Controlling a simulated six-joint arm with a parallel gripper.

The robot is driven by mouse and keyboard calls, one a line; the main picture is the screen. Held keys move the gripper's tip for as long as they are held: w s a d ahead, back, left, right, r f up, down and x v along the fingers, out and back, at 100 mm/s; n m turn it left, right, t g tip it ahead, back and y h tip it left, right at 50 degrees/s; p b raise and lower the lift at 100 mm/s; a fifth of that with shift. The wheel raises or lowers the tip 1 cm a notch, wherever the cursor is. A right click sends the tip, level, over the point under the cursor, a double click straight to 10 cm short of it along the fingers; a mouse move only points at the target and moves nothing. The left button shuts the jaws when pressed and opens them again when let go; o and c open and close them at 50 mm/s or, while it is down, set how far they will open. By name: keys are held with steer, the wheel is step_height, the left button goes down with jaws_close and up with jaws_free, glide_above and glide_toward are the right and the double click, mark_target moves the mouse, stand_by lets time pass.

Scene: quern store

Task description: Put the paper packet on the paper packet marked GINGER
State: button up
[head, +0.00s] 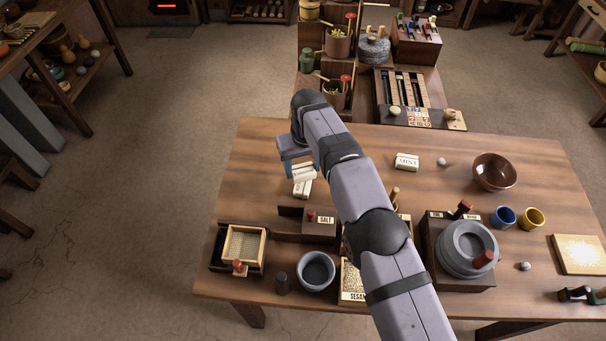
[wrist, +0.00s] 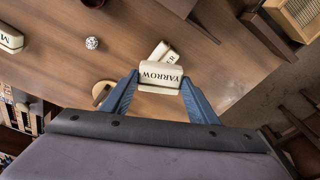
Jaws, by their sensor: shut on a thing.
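My gripper (wrist: 158,88) is shut on a cream paper packet marked YARROW (wrist: 160,76), which also shows in the head view (head: 303,173). The packet is held across the fingers, and its height above the table is hard to tell. Another cream packet (wrist: 163,51) lies on the table just beyond it, turned at an angle and partly hidden. Only an end letter like R shows on it, so its full mark cannot be read. It also shows in the head view (head: 302,188), just in front of the held packet.
A packet marked MINT (head: 407,163) lies to the right, near a small ball (head: 441,161) and a brown bowl (head: 494,172). A wooden box marked SALT (head: 318,228), a grey bowl (head: 316,271) and a quern (head: 466,248) stand along the front. Bare table lies left of my gripper.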

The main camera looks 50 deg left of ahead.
mark_target(303, 171)
steer(key=shift+f+p, duration=0.45)
steer(key=shift+f, duration=1.4)
steer(key=shift+f, duration=0.1)
steer(key=shift+f, duration=0.15)
steer(key=o, duration=1)
steer(key=shift+o, duration=0.2)
steer(key=shift+r, duration=0.25)
steer(key=r, duration=0.4)
steer(key=d+r+b, duration=0.1)
steer(key=r, duration=0.7)
steer(key=shift+s+d+b, duration=0.35)
steer(key=shift+b, duration=0.05)
